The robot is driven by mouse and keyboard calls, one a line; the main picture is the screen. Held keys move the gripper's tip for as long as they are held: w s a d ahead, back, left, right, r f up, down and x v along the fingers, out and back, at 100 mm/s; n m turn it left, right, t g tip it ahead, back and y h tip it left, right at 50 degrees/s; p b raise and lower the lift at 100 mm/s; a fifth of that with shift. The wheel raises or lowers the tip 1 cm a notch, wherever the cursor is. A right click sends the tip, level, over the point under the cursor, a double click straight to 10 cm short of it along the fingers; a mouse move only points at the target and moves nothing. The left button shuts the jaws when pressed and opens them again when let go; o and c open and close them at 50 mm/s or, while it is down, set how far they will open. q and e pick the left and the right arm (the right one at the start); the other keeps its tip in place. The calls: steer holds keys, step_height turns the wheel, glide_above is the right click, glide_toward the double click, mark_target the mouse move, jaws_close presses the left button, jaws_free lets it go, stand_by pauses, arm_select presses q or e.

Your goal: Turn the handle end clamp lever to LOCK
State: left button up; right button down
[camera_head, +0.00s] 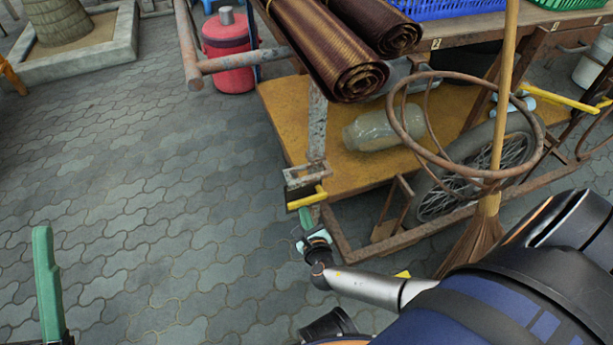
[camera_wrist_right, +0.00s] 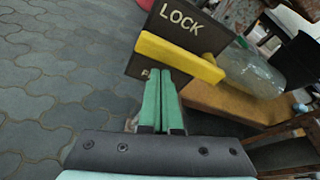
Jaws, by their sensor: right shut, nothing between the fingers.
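The yellow clamp lever (camera_head: 307,201) sits on a dark plate (camera_head: 299,181) at the end of the cart's handle. In the right wrist view the lever (camera_wrist_right: 180,58) slants across the plate below the word LOCK (camera_wrist_right: 179,22). A second label below the lever is mostly hidden. My right gripper (camera_head: 304,214) is shut and empty, its green fingertips (camera_wrist_right: 160,76) close under the lever. I cannot tell whether they touch it. One green finger of my left gripper (camera_head: 45,278) shows at the lower left, away from the cart; its opening is not visible.
The cart's yellow deck (camera_head: 285,110) carries a glass jar (camera_head: 383,128). Rolled brown mats (camera_head: 345,75) lie above. A broom (camera_head: 487,220) and a spoked wheel (camera_head: 500,165) stand right of the lever. Paving (camera_head: 150,190) to the left is clear.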

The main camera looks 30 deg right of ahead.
arm_select(q)
steer(key=shift+r+p, duration=0.35)
steer(key=shift+r, duration=0.15)
arm_select(e)
steer(key=shift+a+r, duration=0.15)
steer(key=shift+r, duration=0.25)
arm_select(q)
steer(key=shift+a+r, duration=0.1)
arm_select(e)
steer(key=shift+r, duration=0.1)
